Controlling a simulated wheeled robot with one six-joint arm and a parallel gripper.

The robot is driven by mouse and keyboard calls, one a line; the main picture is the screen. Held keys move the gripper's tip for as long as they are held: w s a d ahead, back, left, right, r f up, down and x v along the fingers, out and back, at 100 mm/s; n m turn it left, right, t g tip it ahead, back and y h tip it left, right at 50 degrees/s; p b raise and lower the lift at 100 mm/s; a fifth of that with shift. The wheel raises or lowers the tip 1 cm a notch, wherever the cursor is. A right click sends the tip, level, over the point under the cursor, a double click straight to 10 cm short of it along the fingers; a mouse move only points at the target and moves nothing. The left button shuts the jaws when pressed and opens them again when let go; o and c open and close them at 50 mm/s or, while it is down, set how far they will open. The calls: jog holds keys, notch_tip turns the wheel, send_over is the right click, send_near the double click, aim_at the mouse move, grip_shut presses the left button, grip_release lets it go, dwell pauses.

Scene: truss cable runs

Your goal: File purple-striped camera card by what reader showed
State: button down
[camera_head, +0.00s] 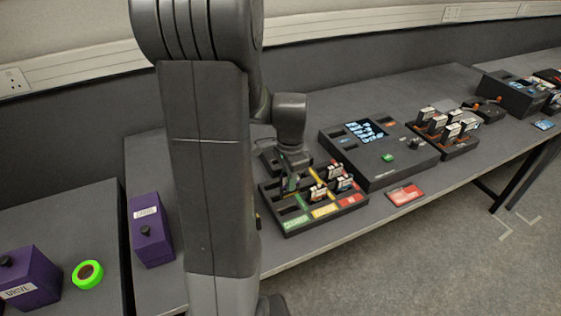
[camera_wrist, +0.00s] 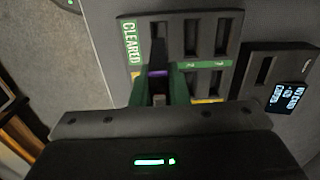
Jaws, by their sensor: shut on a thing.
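My gripper (camera_wrist: 160,92) is shut on the purple-striped card (camera_wrist: 158,73), whose purple band shows between the green fingers in the wrist view. The card is at a slot in the green "CLEARED" (camera_wrist: 131,42) part of the sorting tray (camera_wrist: 206,60); I cannot tell how deep it sits. In the head view my gripper (camera_head: 290,184) is over the green, left part of that tray (camera_head: 292,232), and the card cannot be made out. The tray also has yellow and red parts, with a few cards standing there. The reader (camera_head: 392,170) has a lit screen (camera_head: 365,129), too small to read.
A rack (camera_head: 459,150) of several cards stands right of the reader. A red pad (camera_head: 405,194) lies at the bench's front edge. Another device (camera_head: 510,93) is farther right. Purple drive boxes (camera_head: 151,240) and a green tape roll (camera_head: 87,274) are at left.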

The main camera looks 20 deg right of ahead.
aim_at(289, 194)
jog(key=shift+d+f, duration=0.1)
jog(key=shift+f, duration=0.05)
jog(key=shift+s+f+b, duration=0.1)
jog(key=shift+f+b, duration=0.5)
jog(key=shift+b, duration=0.1)
jog(key=shift+f+b, duration=1.7)
jog(key=shift+f, duration=0.55)
jog(key=shift+f+b, duration=1.1)
jog(key=shift+f, duration=0.6)
dwell(0.7)
jog(key=c, duration=1.3)
grip_release()
jog(key=shift+o, duration=0.3)
jog(key=shift+o, duration=1.1)
